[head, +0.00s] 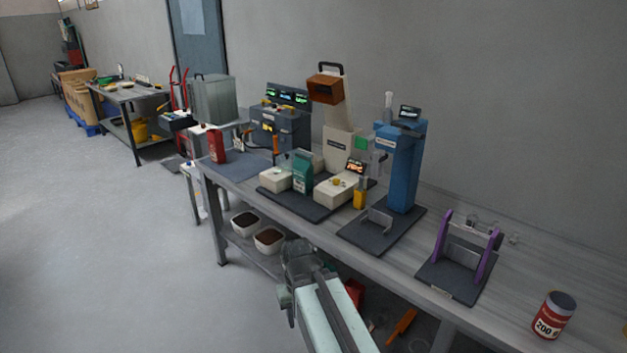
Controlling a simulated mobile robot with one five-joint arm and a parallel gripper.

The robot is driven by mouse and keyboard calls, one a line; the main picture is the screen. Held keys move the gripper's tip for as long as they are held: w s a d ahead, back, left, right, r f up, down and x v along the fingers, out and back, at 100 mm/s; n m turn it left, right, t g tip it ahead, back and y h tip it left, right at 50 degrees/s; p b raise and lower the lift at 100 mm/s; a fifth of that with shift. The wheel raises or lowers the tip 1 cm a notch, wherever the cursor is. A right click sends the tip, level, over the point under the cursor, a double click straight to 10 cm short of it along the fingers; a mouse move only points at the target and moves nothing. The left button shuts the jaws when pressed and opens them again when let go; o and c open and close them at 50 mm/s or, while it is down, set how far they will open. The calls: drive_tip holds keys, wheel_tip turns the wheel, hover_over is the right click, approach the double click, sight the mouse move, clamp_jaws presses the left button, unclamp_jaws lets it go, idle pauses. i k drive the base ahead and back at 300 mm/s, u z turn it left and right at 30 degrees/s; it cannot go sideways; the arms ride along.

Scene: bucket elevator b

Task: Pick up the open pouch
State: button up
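A teal pouch (303,171) stands upright between two cream-coloured blocks on a dark base on the workbench (430,205). A red pouch-like pack (217,147) stands upright on the blue-grey mat at the bench's left end. Both are small in view, and I cannot tell which has an open top. My arm reaches up from the bottom middle, in front of the bench. My gripper (297,255) is at its far end, nearer to me than the bench and apart from both packs. Its fingers are not clear, so open or shut cannot be told.
A cream machine (341,140) with an orange-brown hopper and a blue column machine (401,165) stand behind. A purple-sided fixture (460,252) and a red can (553,314) are at right. Two bins (245,222) (268,239) sit on the lower shelf. The floor at left is clear.

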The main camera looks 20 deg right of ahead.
sight(303, 170)
drive_tip(key=u, duration=0.1)
drive_tip(key=i, duration=0.65)
drive_tip(key=u, duration=0.5)
drive_tip(key=i, duration=1.1)
drive_tip(key=u, duration=0.7)
drive_tip(key=k, duration=0.85)
drive_tip(key=u, duration=0.2)
drive_tip(key=i, duration=0.85)
drive_tip(key=z, duration=0.05)
